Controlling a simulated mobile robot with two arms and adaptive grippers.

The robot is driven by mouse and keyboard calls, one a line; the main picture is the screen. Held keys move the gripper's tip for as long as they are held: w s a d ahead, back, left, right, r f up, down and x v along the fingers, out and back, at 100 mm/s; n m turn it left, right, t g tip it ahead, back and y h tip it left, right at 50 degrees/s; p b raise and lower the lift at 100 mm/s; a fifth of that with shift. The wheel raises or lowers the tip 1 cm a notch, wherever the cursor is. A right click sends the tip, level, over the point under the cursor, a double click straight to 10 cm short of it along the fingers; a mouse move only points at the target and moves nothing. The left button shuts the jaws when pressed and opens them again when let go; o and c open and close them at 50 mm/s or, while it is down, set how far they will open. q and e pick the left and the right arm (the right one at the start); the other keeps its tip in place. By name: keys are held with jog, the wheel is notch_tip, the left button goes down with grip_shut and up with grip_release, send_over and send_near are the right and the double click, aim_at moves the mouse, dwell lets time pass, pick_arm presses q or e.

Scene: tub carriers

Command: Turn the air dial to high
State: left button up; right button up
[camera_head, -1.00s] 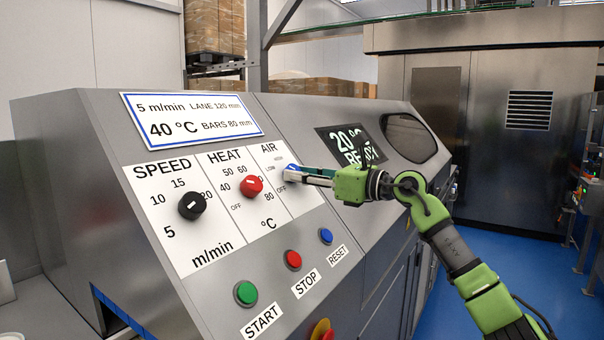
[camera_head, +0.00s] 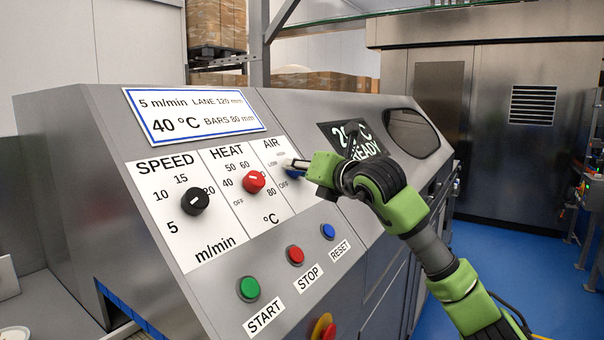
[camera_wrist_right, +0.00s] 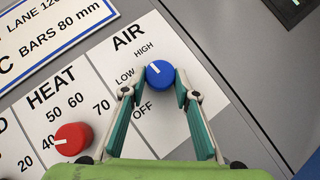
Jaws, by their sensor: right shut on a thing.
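The blue air dial (camera_wrist_right: 160,74) sits on the white AIR panel in the right wrist view. Its white mark points up and left, between the LOW and HIGH labels. My right gripper (camera_wrist_right: 159,80) is shut on the dial, with one fingertip on each side of it. In the head view my right gripper (camera_head: 296,167) reaches the panel from the right, and the dial (camera_head: 292,174) is partly hidden behind the fingers. My left gripper is not in view.
The red heat dial (camera_head: 253,182) and black speed dial (camera_head: 195,201) are to the left. Below are the green START (camera_head: 248,288), red STOP (camera_head: 295,255) and blue RESET (camera_head: 327,231) buttons.

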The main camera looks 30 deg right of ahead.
jog(key=shift+a+r+m+g+h, duration=0.15)
jog(key=shift+m+g+h, duration=0.3)
jog(key=shift+m, duration=0.45)
jog(key=shift+a+m+g+h, duration=0.1)
jog(key=shift+m+g+h, duration=0.15)
jog(key=shift+m+h, duration=0.55)
jog(key=o, duration=1.1)
jog(key=shift+w, duration=0.2)
jog(key=shift+s, duration=0.2)
jog(key=v, duration=1.1)
jog(key=shift+s, duration=0.35)
jog(key=shift+r, duration=0.1)
